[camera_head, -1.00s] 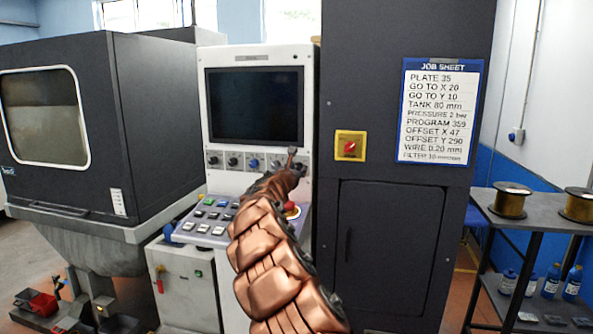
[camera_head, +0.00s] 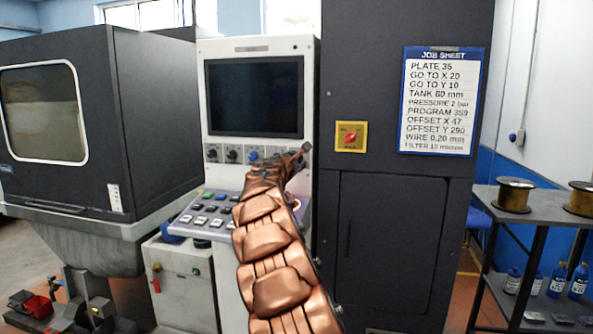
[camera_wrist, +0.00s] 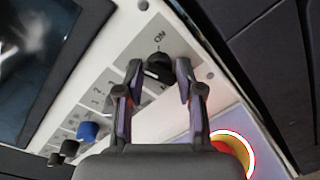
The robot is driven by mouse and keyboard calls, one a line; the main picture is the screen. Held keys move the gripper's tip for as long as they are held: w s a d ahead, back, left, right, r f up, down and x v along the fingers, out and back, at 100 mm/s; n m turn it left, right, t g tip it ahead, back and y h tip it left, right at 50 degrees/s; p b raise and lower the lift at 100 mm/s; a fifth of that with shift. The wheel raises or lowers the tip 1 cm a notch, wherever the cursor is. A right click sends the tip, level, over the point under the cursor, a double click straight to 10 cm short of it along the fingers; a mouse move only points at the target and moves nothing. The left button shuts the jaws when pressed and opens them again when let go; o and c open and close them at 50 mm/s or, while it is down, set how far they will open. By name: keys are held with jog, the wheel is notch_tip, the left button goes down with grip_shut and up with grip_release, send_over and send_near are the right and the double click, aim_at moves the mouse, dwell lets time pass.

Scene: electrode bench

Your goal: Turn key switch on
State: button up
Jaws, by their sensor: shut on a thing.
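The key switch (camera_wrist: 158,68) is a black knob on a light grey plate, with the word ON printed beside it in the wrist view. My gripper (camera_wrist: 158,74) has one finger on each side of the knob and is shut on it. In the head view my gripper (camera_head: 300,152) is at the right end of the knob row under the screen. My own arm and gripper hide the key switch there.
A blue knob (camera_wrist: 87,131) and black knobs sit along the same strip. A red emergency button with a yellow ring (camera_wrist: 235,150) is close to my gripper. A red-and-yellow switch (camera_head: 350,137) is on the dark cabinet to the right.

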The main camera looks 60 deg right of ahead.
jog(key=m+b, duration=0.3)
jog(key=m, duration=0.1)
jog(key=m+b, duration=0.4)
jog(key=m, duration=0.1)
jog(key=shift+t+y, duration=0.3)
jog(key=shift+r+m+b, duration=0.2)
jog(key=shift+m+b, duration=0.55)
jog(key=shift+m, duration=0.25)
jog(key=o, duration=1)
jog(key=v, duration=1.2)
jog(key=shift+s, duration=0.15)
